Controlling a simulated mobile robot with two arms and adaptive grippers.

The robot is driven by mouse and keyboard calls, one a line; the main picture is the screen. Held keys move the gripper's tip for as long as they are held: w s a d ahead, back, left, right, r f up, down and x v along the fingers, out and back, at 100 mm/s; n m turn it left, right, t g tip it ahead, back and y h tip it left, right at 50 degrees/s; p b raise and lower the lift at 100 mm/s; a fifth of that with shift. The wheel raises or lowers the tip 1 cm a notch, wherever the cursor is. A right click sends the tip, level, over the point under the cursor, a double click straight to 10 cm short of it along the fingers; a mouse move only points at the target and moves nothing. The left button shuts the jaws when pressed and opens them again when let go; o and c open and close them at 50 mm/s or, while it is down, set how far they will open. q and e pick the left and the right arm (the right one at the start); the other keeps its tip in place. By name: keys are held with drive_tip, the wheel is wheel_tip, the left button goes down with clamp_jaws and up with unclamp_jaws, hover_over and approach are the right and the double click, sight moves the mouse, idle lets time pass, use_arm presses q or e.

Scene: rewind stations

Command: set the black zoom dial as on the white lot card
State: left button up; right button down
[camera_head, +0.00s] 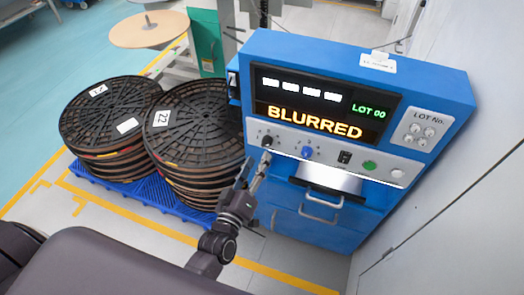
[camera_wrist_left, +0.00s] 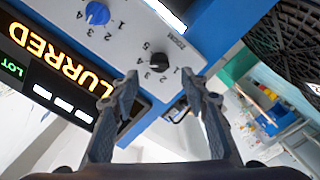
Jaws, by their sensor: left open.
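The black zoom dial (camera_head: 267,141) is at the left end of the white control strip on the blue machine. In the left wrist view the zoom dial (camera_wrist_left: 158,62) sits under the word ZOOM with numbers around it; I cannot tell which number it points to. The white lot card (camera_head: 378,62) stands on top of the machine, its print too small to read. My left gripper (camera_head: 260,172) is open just in front of the dial. In the left wrist view its fingertips (camera_wrist_left: 163,80) are apart, with the dial between and beyond them. My right gripper is not in view.
The screen (camera_head: 320,105) reads BLURRED and LOT 00. A blue dial (camera_head: 307,152), a black switch (camera_head: 344,157), a green button (camera_head: 369,165) and a white button (camera_head: 397,173) lie right of the zoom dial. Stacked black reels (camera_head: 200,125) stand left on a blue pallet.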

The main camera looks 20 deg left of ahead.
use_arm(q)
drive_tip(key=s, duration=0.5)
drive_tip(key=shift+s+a, duration=0.1)
drive_tip(key=shift+s, duration=0.15)
drive_tip(key=s+d+f+m+g+h, duration=0.1)
drive_tip(key=s+f+m+g, duration=0.4)
drive_tip(key=f, duration=1.1)
drive_tip(key=s+f+m+g, duration=0.1)
drive_tip(key=s+f+g, duration=0.5)
drive_tip(key=f, duration=1)
drive_tip(key=s+a+f+m+g, duration=0.1)
drive_tip(key=s+a+f+g, duration=0.1)
drive_tip(key=s+f, duration=0.3)
drive_tip(key=s+a+f+m+g+y, duration=0.1)
drive_tip(key=s+f, duration=0.4)
drive_tip(key=s, duration=0.8)
drive_tip(key=s+a+f+m+g, duration=0.2)
drive_tip(key=s+a+f+g, duration=0.1)
drive_tip(key=s, duration=0.6)
wheel_tip(320, 180, down, 2)
drive_tip(key=shift+s+a+f+m+y, duration=0.2)
drive_tip(key=shift+a+f+m+y, duration=0.1)
drive_tip(key=shift+a, duration=0.15)
